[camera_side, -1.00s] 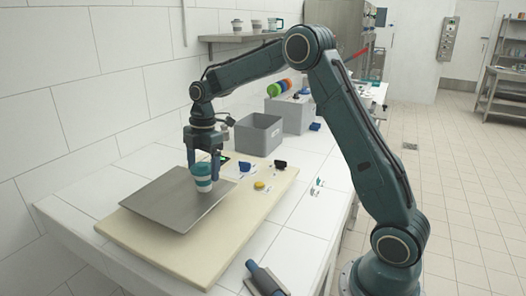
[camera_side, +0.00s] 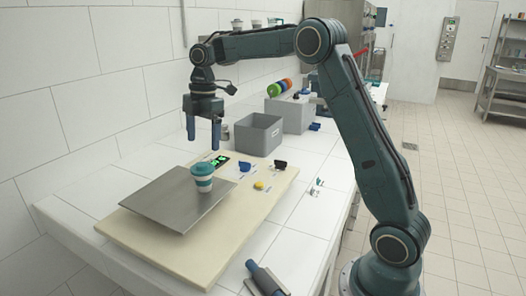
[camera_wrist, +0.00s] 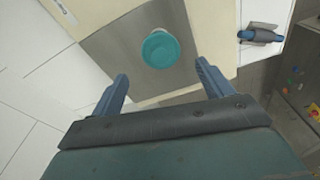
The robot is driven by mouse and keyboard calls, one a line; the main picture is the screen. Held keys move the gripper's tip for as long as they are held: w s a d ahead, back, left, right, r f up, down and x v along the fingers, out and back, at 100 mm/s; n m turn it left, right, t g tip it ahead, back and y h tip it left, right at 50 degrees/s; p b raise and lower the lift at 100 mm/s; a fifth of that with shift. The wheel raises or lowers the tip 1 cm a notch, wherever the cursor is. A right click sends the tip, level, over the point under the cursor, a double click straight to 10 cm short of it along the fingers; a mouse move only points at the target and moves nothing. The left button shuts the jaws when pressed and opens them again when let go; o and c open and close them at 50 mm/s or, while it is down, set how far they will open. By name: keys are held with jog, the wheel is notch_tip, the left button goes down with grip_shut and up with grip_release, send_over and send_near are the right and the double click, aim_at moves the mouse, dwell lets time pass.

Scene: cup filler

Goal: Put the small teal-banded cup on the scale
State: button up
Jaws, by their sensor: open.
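The small teal-banded cup (camera_side: 203,177), white with a teal lid and band, stands upright on the scale's grey metal plate (camera_side: 160,203). In the wrist view the cup's round teal lid (camera_wrist: 160,49) shows from above, on the plate (camera_wrist: 112,50) and beyond my fingertips. My gripper (camera_side: 203,148) is open and empty, above the cup and apart from it. Its two fingers also show in the wrist view (camera_wrist: 161,72). The scale's display (camera_side: 217,160) is lit green behind the plate.
The scale rests on a cream board (camera_side: 235,222). A grey bin (camera_side: 258,136) stands behind it. A yellow button (camera_side: 259,185) and a black-and-blue clip (camera_side: 280,165) lie on the right of the board. A dark blue tool (camera_side: 264,279) lies at the front edge.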

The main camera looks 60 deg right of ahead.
dwell(0.3)
jog(key=s+a+r+m+t, duration=0.1)
jog(key=s+a+r+m, duration=0.3)
jog(key=s, duration=0.4)
jog(key=s+a+r+m+t, duration=0.2)
jog(key=s+a+r+m, duration=0.2)
jog(key=s, duration=0.3)
jog(key=s+f+m+t, duration=0.1)
jog(key=s+f+m, duration=0.2)
jog(key=s, duration=0.5)
jog(key=s+f+m+t+h, duration=0.1)
jog(key=s+f+m, duration=0.2)
jog(key=s, duration=0.5)
jog(key=shift+s+a+m, duration=0.4)
jog(key=shift+a+m, duration=0.05)
jog(key=shift+m, duration=0.45)
